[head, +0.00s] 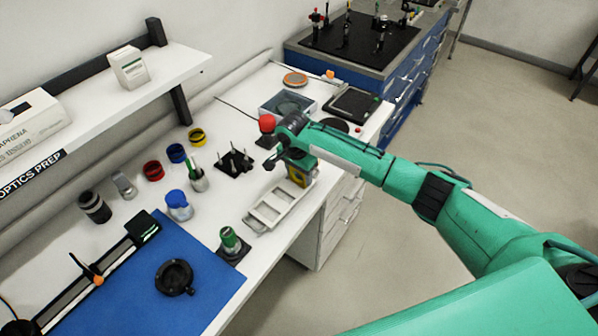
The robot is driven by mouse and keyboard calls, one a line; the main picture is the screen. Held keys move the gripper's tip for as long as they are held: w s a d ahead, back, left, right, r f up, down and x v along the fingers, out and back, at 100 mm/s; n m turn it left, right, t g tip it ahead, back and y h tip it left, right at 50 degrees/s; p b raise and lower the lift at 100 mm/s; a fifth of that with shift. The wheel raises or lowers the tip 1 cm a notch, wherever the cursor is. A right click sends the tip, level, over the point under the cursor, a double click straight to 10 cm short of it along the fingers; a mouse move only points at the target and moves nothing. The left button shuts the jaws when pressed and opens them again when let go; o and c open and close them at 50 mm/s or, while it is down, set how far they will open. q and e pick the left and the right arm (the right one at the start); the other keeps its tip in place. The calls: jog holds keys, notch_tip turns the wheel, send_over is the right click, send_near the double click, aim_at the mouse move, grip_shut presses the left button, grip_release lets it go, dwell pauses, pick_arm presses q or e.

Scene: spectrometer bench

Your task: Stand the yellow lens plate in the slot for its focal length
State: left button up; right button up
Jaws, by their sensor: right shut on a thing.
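The yellow lens plate (300,178) is a small yellow piece with a dark round middle, in the head view just right of centre. My right gripper (297,165) is shut on it from above, and the gripper hides part of it. A light grey slotted holder (264,213) lies on the white bench just below and left of the plate, with several openings along it. The plate is at the holder's far end. I cannot tell whether it is inside a slot or above one. Any slot markings are too small to read. My left gripper is not in view.
A green-topped post (230,240) stands near the holder's near end. A black pin board (235,162), a white cup (198,180) and a blue-capped bottle (178,203) stand to the left. A blue mat (205,270) covers the near bench. The bench edge is close on the right.

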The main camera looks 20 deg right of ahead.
jog(key=shift+f, duration=0.2)
jog(key=shift+s+f, duration=0.25)
jog(key=shift+f, duration=0.1)
jog(key=o, duration=1)
jog(key=shift+s+f, duration=0.1)
jog(key=shift+f, duration=0.1)
jog(key=shift+o, duration=0.4)
jog(key=shift+a+f, duration=0.1)
jog(key=shift+a, duration=0.05)
jog(key=shift+d+r, duration=0.2)
jog(key=shift+r, duration=0.3)
notch_tip(320, 180, up, 13)
jog(key=a+b, duration=0.1)
jog(key=b, duration=0.1)
jog(key=shift+a+f, duration=0.15)
